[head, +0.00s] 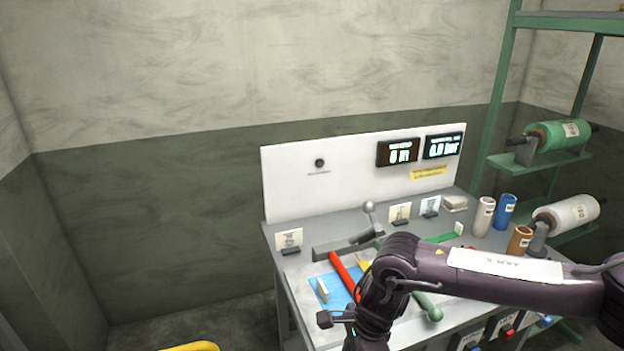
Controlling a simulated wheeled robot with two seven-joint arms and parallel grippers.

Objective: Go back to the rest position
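My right arm (500,280) comes in from the right, crosses over the front of the workbench and bends down at the bottom middle of the head view. A small dark block (324,319) sticks out to the left of this lower part. My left arm and gripper are not in the head view.
The grey workbench (300,263) has a white back panel (290,180) with two displays. A red-handled tool (344,275), a blue mat (325,283) and several cylinders lie or stand near my arm. A green shelf rack (490,130) stands right.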

